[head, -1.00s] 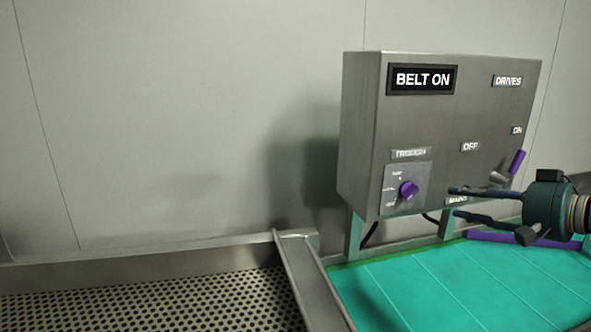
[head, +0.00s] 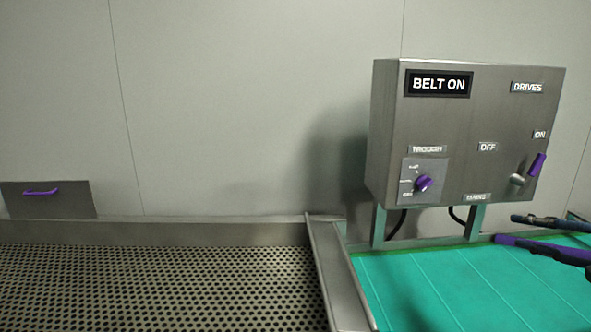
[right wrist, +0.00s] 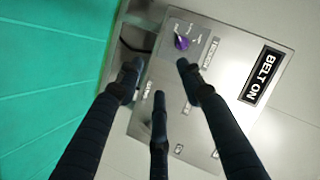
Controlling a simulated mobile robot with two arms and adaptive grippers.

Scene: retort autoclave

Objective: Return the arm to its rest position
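My right gripper (head: 520,232) shows at the right edge of the head view, low and in front of the green belt, right of and below the control box. Its dark fingers are spread and hold nothing; the rest of the arm is out of frame. In the right wrist view the fingers of the gripper (right wrist: 158,72) are apart, with the control box (right wrist: 215,70) beyond them. In the head view the grey control box (head: 385,130) has a "BELT ON" sign (head: 438,84), a purple knob (head: 423,183) and a purple-tipped lever (head: 537,165) beside "ON". My left gripper is not in view.
A perforated metal surface (head: 160,285) fills the lower left. A panel with a purple handle (head: 41,191) stands at far left. The wall behind is bare.

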